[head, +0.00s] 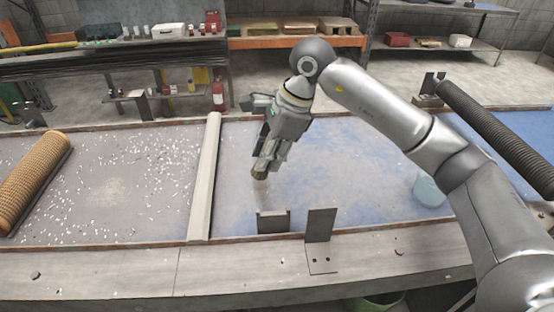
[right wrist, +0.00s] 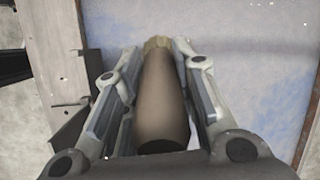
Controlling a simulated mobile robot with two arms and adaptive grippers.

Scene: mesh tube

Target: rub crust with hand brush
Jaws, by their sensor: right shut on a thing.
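My right gripper (head: 262,168) hangs over the right part of the bench, pointing down. It is shut on the hand brush, whose brown handle (right wrist: 162,105) lies between the fingers in the right wrist view. Only a small tan end of the brush (head: 259,173) shows below the fingers in the head view; its bristles cannot be made out. A tan, crusted-looking mesh tube (head: 36,172) lies slanted at the far left, well apart from the gripper. A dark mesh tube (head: 497,132) lies slanted at the right, behind my arm. My left gripper is out of view.
A pale raised divider (head: 205,175) separates the left bed, strewn with white flecks (head: 150,170), from the bluish right bed (head: 350,165). Two metal brackets (head: 274,221) (head: 320,224) stand at the front edge. A translucent bucket (head: 428,190) stands right. Shelves line the back.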

